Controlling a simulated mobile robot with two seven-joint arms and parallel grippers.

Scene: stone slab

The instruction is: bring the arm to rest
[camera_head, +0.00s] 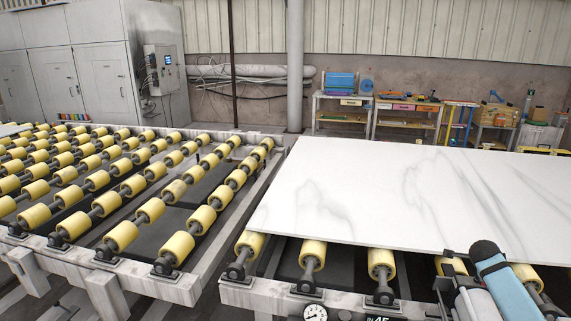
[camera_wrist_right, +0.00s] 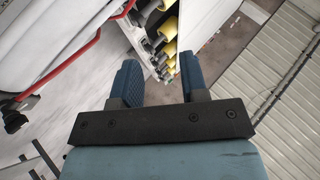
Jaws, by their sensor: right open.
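My right gripper (camera_wrist_right: 158,74) shows in the right wrist view with its two blue fingers apart and nothing between them. Part of my right arm (camera_head: 496,275) shows at the lower right of the head view, in front of the slab's near edge. The white marble slab (camera_head: 380,195) lies flat on the right roller table and is apart from the gripper's fingers. My left gripper is in neither view.
Yellow rollers (camera_head: 120,236) fill the left conveyor; others (camera_head: 313,252) show under the slab's near edge. A pressure gauge (camera_head: 315,313) is at the bottom. Benches (camera_head: 405,107) and a grey cabinet (camera_head: 75,75) stand behind. The wrist view shows a red bar (camera_wrist_right: 65,72) at left.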

